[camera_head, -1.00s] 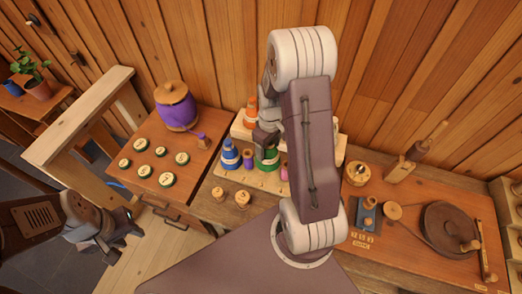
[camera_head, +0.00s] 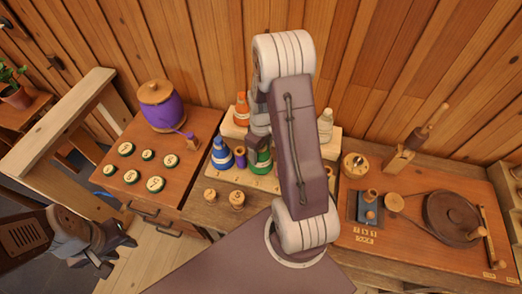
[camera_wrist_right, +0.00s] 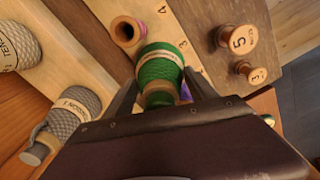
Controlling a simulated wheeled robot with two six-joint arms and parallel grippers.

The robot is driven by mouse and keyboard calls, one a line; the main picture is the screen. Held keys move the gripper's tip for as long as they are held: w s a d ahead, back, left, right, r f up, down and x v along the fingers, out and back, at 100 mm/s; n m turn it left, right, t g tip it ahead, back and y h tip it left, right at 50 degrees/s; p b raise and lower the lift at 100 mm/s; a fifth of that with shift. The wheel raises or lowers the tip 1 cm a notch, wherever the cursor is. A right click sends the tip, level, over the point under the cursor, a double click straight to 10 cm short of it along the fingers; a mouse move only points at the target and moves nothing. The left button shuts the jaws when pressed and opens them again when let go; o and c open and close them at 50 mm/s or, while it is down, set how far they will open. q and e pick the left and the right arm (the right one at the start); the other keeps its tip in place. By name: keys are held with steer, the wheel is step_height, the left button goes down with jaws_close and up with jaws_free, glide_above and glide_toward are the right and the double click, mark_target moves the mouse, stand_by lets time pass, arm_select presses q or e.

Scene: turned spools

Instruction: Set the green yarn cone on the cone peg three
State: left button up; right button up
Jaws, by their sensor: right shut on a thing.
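The green yarn cone (camera_head: 262,161) stands at the front step of the stepped wooden peg board, mostly behind my right gripper. In the right wrist view the green cone (camera_wrist_right: 160,66), with a pale label band, lies between the fingers of my right gripper (camera_wrist_right: 160,92), which is shut on it. The printed number 3 is beside the cone on the board's front edge (camera_wrist_right: 188,48). The peg under the cone is hidden, so I cannot tell whether the cone is seated. My left gripper (camera_head: 108,247) is open and empty at the lower left, away from the board.
A blue cone (camera_head: 222,154) and a small purple spool (camera_head: 240,157) stand left of the green cone. An orange cone (camera_head: 242,109) and a cream cone (camera_head: 325,125) stand on the back step. Two wooden spools (camera_head: 237,199) are in front. A purple jar (camera_head: 163,107) stands left.

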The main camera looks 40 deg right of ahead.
steer(key=shift+f, duration=0.6)
steer(key=shift+f+b, duration=0.8)
steer(key=shift+f, duration=0.25)
stand_by(0.5)
steer(key=shift+f, duration=0.55)
stand_by(0.4)
steer(key=o, duration=1.6)
